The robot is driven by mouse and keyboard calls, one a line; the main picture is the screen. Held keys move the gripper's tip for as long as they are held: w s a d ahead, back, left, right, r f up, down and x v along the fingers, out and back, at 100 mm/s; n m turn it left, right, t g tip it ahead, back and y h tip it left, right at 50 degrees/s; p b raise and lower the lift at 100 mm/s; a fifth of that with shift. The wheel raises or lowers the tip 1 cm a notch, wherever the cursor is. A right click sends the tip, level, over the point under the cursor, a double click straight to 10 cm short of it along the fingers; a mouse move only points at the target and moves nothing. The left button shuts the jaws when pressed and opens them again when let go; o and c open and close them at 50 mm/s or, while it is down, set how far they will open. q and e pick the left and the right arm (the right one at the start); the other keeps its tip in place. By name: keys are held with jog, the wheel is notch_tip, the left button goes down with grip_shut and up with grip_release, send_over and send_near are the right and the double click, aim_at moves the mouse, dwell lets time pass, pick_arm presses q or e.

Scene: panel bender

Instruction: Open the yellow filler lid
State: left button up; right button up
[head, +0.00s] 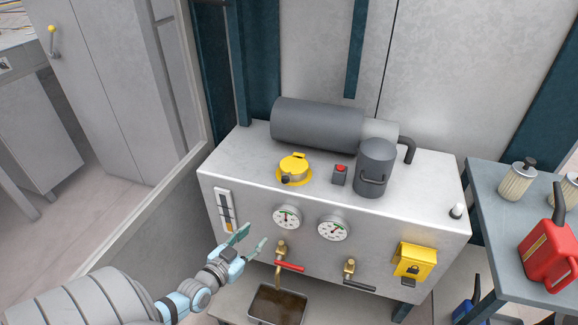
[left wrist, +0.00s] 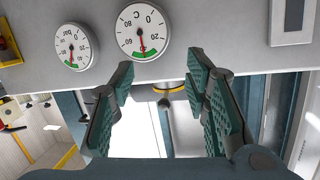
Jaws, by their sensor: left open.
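The yellow filler lid (head: 294,164) sits on a round yellow base on top of the grey machine cabinet (head: 240,160), near its front left. It looks shut, with a small dark piece at its front. The lid is not visible in the left wrist view. My left gripper (head: 250,240) is in front of the cabinet, lower than the lid and to its left. Its fingers are spread with nothing between them. The left wrist view shows the open fingers (left wrist: 160,85) below the two gauges (left wrist: 141,28). My right gripper is in neither view.
Behind the lid lies a grey cylinder (head: 315,125); to its right are a red button box (head: 340,175) and an upright grey canister (head: 374,170). A red-handled tap (head: 289,266) sticks out in front, above a brown tray (head: 277,305). A side table (head: 500,235) stands right.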

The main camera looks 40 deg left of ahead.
aim_at(284, 182)
pick_arm(q)
notch_tip(284, 182, up, 10)
jog(key=w+r+t, duration=0.1)
jog(key=w+t, duration=0.1)
jog(key=t, duration=0.1)
jog(key=w+b, duration=0.2)
jog(key=w, duration=0.2)
jog(key=w+b, duration=0.2)
jog(key=w, duration=0.3)
jog(key=w+f+b, duration=0.1)
jog(key=w, duration=0.3)
jog(key=shift+w+a+b, duration=0.3)
jog(key=shift+b, duration=0.1)
jog(key=shift+w+r, duration=0.15)
jog(key=shift+w, duration=0.35)
jog(key=shift+r, duration=0.1)
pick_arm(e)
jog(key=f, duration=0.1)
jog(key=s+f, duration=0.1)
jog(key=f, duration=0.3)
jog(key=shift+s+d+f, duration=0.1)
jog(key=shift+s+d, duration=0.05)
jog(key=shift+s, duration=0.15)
pick_arm(q)
jog(key=shift+c, duration=0.4)
grip_shut()
